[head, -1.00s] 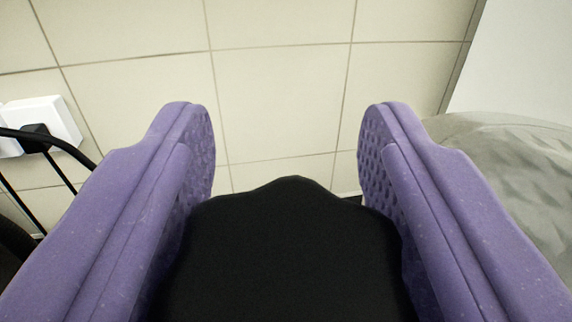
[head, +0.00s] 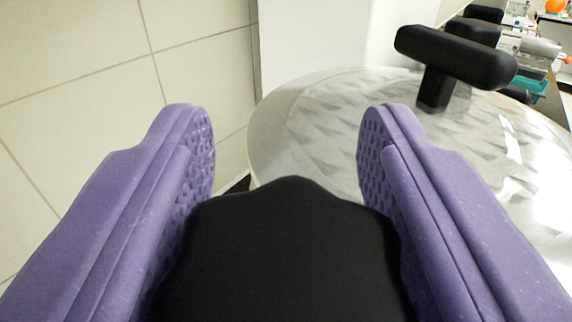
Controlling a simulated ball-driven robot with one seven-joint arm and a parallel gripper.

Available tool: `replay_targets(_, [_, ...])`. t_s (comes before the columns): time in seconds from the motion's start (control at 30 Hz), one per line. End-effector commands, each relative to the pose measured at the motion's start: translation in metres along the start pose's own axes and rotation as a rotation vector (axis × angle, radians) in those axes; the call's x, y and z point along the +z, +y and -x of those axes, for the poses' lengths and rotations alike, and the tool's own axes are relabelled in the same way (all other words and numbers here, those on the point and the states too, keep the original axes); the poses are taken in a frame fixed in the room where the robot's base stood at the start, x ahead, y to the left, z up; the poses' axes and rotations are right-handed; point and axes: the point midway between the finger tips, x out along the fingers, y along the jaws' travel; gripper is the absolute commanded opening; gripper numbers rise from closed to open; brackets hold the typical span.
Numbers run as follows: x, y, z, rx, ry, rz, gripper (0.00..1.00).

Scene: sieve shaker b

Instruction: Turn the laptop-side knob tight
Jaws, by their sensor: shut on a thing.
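My gripper (head: 286,135) has two purple fingers with dimpled inner pads. It is shut on a black knob (head: 290,250) with a lobed edge, which fills the space between the fingers at the bottom of the view. The knob's underside and stem are hidden. Another black knob or handle (head: 455,57), T-shaped, stands at the upper right on a shiny round metal disc (head: 310,115). It is apart from my gripper. No laptop shows.
A tiled wall (head: 80,90) fills the left side. A white panel (head: 320,40) stands behind the disc. A cluttered bench with an orange round thing (head: 556,6) and a teal thing (head: 533,86) is at the far upper right.

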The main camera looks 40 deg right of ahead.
Motion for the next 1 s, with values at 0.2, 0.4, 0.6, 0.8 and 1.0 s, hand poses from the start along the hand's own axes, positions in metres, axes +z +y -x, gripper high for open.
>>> replay_targets(0.2, [-0.0007, 0.0004, -0.0002, 0.029, 0.001, -0.002, 0.19])
replay_targets(0.4, [-0.0003, 0.0006, -0.0004, 0.033, 0.001, -0.002, 0.19])
replay_targets(0.6, [-0.0005, 0.0006, -0.0005, 0.033, 0.001, -0.002, 0.54])
replay_targets(0.8, [-0.0003, 0.0006, -0.0005, 0.032, 0.001, -0.001, 0.70])
replay_targets(1.0, [-0.0002, 0.0003, 0.0025, 0.032, 0.000, -0.001, 0.70])
